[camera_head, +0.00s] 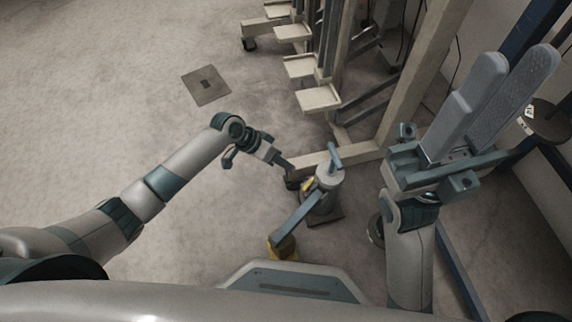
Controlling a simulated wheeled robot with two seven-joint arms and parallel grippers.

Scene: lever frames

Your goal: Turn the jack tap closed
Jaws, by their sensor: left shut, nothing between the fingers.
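The jack (327,192) is a pale grey cylinder standing on a dark plate on the floor, right of centre. A blue-grey T-shaped piece (335,157) sticks up from its top, and a blue-grey bar (296,214) slopes from its side down to a yellow block (283,247). I cannot tell for sure which part is the tap. My left gripper (287,165) is shut and empty, up and left of the jack, apart from the T-shaped piece.
A cream lever frame (378,135) with posts and stepped plates (318,98) stands behind the jack. A dark round object (548,120) is at the far right. A square floor plate (206,85) lies at the upper left. The floor at the left is clear.

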